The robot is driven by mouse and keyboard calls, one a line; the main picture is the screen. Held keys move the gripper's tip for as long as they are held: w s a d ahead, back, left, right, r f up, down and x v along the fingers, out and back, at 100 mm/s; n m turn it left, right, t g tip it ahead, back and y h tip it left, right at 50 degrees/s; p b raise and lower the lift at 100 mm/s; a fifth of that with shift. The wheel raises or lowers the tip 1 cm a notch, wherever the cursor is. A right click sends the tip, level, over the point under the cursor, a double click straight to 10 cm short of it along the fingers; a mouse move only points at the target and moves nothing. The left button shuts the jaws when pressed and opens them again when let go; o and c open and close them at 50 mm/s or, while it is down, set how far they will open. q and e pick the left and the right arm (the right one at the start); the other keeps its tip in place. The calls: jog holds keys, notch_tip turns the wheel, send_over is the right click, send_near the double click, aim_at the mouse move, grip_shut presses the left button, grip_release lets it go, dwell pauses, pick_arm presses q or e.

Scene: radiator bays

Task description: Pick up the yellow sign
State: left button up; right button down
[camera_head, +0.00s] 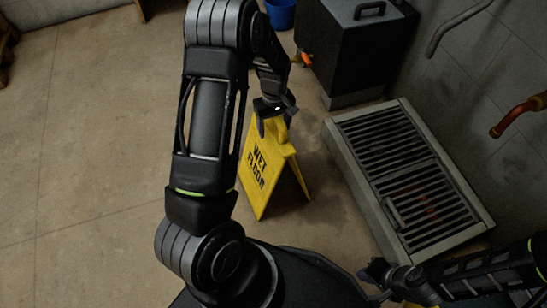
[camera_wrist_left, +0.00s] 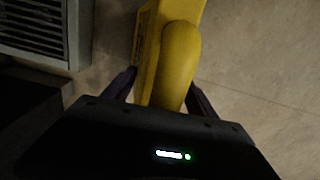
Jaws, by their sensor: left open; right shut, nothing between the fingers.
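The yellow sign (camera_head: 262,171) stands upright on the floor as an A-frame with black "WET FLOOR" lettering on its side. My left gripper (camera_head: 272,125) is at the top of the sign, pointing down. In the left wrist view my left gripper (camera_wrist_left: 160,92) is open, with one dark finger on each side of the sign's rounded top handle (camera_wrist_left: 179,60). I cannot tell whether either finger touches it. My right gripper (camera_head: 385,283) is at the lower right, away from the sign; it is shut and empty. My left arm hides part of the sign's left side.
A low grey grated unit (camera_head: 408,180) lies right of the sign. A black box with a handle (camera_head: 350,45) and a blue bucket (camera_head: 280,14) stand behind. Pipes (camera_head: 515,118) come off the right wall. The floor (camera_head: 90,130) at left is clear.

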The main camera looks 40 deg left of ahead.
dwell(0.6)
pick_arm(q)
grip_shut()
dwell(0.5)
dwell(0.3)
